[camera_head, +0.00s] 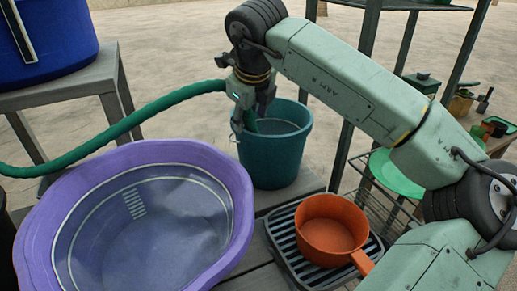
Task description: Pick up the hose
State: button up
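The green hose (120,125) comes in from the left edge, rises over the purple basin and reaches my gripper (250,112). A short piece of the hose shows below the gripper and points down into the teal bucket (273,158). My gripper points down above the bucket's near left rim, with its fingers at the hose. The gripper hides the bend of the hose. I cannot tell whether the fingers are closed on it or only around it.
A purple basin (236,215) stands at the front left. An orange saucepan (330,232) sits on a dark slatted rack (284,238) at the front. A blue tub (60,45) stands on a grey table (85,82) at the back left. A metal shelf (358,95) rises behind my arm.

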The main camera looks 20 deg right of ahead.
grip_shut()
dwell(0.3)
